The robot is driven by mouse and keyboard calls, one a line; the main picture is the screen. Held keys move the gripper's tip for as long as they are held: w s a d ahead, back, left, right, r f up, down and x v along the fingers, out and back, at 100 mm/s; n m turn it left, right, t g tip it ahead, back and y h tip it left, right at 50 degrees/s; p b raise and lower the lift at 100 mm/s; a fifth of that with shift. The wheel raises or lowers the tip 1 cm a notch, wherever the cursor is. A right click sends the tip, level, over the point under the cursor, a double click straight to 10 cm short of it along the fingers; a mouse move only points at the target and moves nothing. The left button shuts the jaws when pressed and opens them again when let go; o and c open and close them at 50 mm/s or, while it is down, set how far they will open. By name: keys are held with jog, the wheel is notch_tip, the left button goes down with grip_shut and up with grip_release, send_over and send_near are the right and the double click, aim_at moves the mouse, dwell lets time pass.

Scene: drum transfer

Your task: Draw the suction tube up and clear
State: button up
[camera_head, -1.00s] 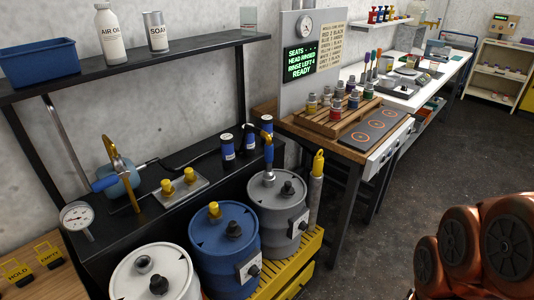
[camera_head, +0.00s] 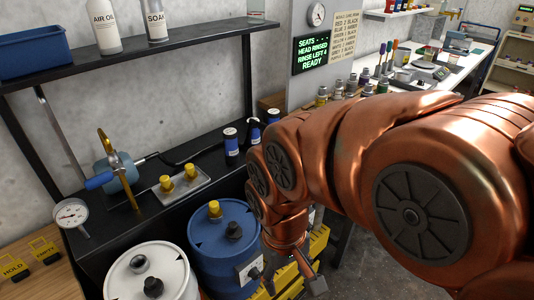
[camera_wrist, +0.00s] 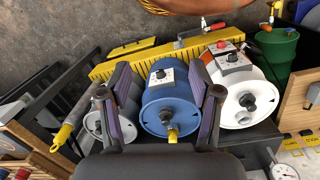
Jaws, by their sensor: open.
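My gripper (camera_wrist: 166,95) is open and empty, its two dark fingers spread above the drums in the wrist view. The blue drum (camera_wrist: 163,99) shows between the fingers. The grey drum (camera_wrist: 94,124) is partly covered by the left finger. I cannot make out the suction tube clearly in either current view; my arm blocks the grey drum's top in the head view. A grey tube with a yellow top (camera_wrist: 63,134) leans at the left of the wrist view. In the head view the blue drum (camera_head: 222,258) shows left of my arm.
A white drum (camera_head: 172,272) stands left of the blue drum. Behind them a black bench (camera_head: 150,222) carries a pump (camera_head: 118,178), a tray with yellow fittings (camera_head: 180,186) and blue cylinders (camera_head: 231,143). A shelf (camera_head: 150,57) with bottles crosses above. The drums stand near a yellow platform (camera_wrist: 180,52).

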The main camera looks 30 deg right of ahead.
jog(key=o, duration=0.6)
jog(key=w+d+f+t+h+b, duration=0.1)
jog(key=w+d+t, duration=0.1)
jog(key=w+d, duration=0.4)
jog(key=w+d+m+t+h+b, duration=0.1)
jog(key=w+d+t+b, duration=0.1)
jog(key=w+d, duration=0.5)
jog(key=w, duration=0.4)
jog(key=shift+w+f+t+h, duration=0.15)
jog(key=shift+f+t+h, duration=0.15)
jog(key=shift+f+h, duration=0.1)
jog(key=w+d+f+n+t+y+b, duration=0.1)
jog(key=w+d+t+b, duration=0.3)
jog(key=w+d, duration=0.5)
jog(key=w+d+f+n+t+y+b, duration=0.1)
jog(key=w+d+t+b, duration=0.35)
jog(key=w, duration=0.75)
notch_tip(320, 180, down, 4)
jog(key=s+d+n+t+y, duration=0.2)
jog(key=t+y, duration=0.1)
jog(key=y, duration=0.2)
jog(key=shift+b+x, duration=1.25)
jog(key=shift+x, duration=4.3)
